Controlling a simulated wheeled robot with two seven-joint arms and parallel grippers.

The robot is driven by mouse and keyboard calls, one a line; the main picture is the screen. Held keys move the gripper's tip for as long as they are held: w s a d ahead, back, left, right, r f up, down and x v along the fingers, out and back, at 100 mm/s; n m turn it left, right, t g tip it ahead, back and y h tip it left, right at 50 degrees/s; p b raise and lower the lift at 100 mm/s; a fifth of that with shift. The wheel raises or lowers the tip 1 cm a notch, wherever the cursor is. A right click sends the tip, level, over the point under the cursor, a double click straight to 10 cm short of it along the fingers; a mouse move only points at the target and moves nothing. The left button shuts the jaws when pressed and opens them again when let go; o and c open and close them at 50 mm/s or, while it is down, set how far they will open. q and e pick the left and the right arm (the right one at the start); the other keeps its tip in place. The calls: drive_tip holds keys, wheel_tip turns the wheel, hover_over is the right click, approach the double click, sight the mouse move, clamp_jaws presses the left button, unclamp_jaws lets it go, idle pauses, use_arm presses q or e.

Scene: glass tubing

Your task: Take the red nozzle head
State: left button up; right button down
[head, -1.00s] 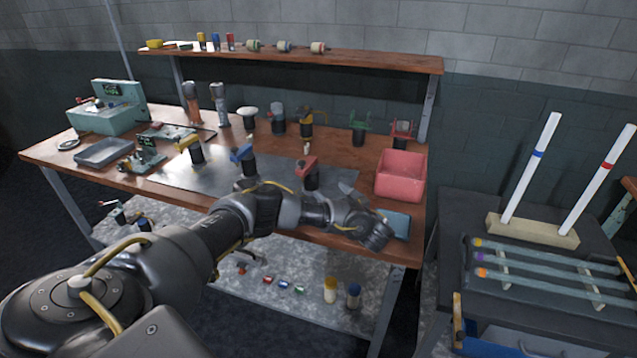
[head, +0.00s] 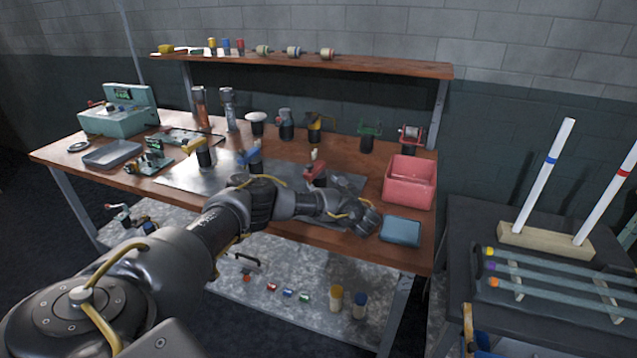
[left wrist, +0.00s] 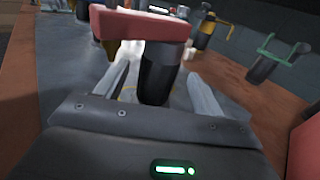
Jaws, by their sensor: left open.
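My left gripper (left wrist: 162,70) is open, with one finger on each side of the black body, below the red part. I see no clear contact. In the head view my left gripper (head: 337,190) is at the nozzle head's right side. My right gripper is not in view.
A blue nozzle head (head: 250,156) and a yellow one (head: 198,147) stand to the left. A pink bin (head: 409,184) and a flat blue box (head: 401,231) are to the right. More tools, including a green-topped one (head: 368,131), stand behind.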

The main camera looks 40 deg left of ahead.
sight(323, 182)
use_arm(q)
drive_tip(key=x, duration=0.2)
drive_tip(key=shift+a+r, duration=0.1)
drive_tip(key=shift+a, duration=0.2)
drive_tip(key=shift+w+a, duration=0.15)
drive_tip(key=shift+a, duration=0.2)
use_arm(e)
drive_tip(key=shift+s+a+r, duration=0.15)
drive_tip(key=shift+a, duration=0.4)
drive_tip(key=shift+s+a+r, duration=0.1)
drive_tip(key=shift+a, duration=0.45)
use_arm(q)
drive_tip(key=c, duration=1.3)
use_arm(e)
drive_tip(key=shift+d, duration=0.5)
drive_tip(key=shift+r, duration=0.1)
